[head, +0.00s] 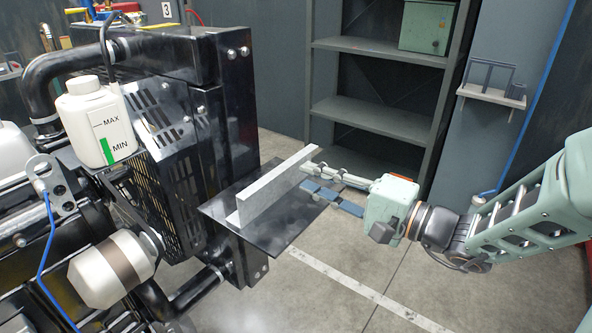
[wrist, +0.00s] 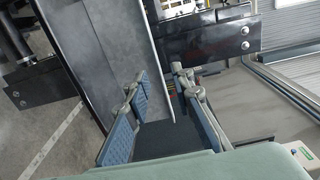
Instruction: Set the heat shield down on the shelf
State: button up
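The heat shield appears to be the long light-grey angled metal piece (head: 272,186), with an upright face and a low flange at its left end. It seems to rest on the flat dark plate (head: 300,222) beside the engine, apparently the shelf. In the wrist view the grey piece (wrist: 105,55) runs down between my fingers. My gripper (head: 312,177) is at its right end. In the wrist view the fingers (wrist: 160,82) stand apart on either side of its edge, with inner pads visible and a gap to the right finger. Contact at the left finger is unclear.
The black engine frame (head: 232,100) rises directly left of the plate. Grey shelving (head: 370,115) stands at the back, with a green box (head: 426,28). The floor at front right is clear.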

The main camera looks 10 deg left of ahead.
jog(key=v, duration=0.6)
jog(key=shift+d, duration=0.25)
